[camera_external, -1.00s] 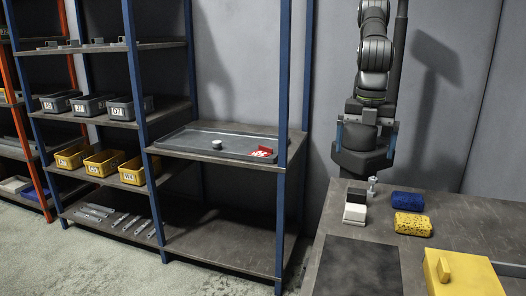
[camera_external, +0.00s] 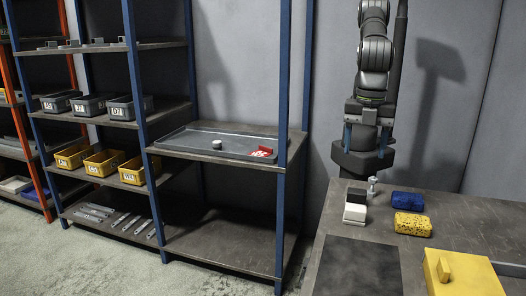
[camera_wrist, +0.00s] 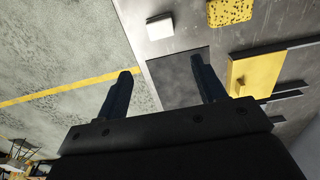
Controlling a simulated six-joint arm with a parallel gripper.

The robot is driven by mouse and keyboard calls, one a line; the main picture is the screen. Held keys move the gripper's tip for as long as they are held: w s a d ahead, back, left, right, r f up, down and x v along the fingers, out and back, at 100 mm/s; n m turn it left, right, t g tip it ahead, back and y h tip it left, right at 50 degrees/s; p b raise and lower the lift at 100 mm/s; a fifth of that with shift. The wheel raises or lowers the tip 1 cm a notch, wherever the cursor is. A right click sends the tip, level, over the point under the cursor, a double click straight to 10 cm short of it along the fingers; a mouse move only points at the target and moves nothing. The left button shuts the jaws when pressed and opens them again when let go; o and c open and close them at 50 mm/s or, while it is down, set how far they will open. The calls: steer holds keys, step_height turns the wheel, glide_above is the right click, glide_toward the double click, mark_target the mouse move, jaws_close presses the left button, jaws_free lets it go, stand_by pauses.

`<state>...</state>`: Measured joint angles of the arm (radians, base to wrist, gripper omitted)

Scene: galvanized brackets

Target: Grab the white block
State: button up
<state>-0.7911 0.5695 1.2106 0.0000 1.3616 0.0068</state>
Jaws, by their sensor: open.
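The white block (camera_external: 354,212) lies on the table near its left edge, just in front of a black-topped block (camera_external: 357,194). It also shows in the wrist view as a pale block (camera_wrist: 160,26) near the top edge. My gripper (camera_external: 366,144) hangs above and behind the table, well apart from the block. Its two blue fingers are open with nothing between them, as the wrist view of the gripper (camera_wrist: 160,72) also shows.
A dark mat (camera_external: 358,268) and a yellow box (camera_external: 462,275) are nearer. Shelves with a grey tray (camera_external: 190,143) stand left.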

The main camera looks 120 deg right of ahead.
mark_target(356, 207)
steer(key=f+m, duration=0.4)
steer(key=m, duration=0.2)
steer(key=f+m, duration=0.4)
steer(key=m, duration=0.2)
steer(key=f+m, duration=0.5)
steer(key=m, duration=0.1)
steer(key=shift+s+d, duration=0.1)
steer(key=shift+s, duration=0.1)
steer(key=shift+w+f, duration=0.15)
steer(key=shift+f, duration=2.45)
steer(key=c, duration=1.1)
steer(key=shift+r, duration=0.1)
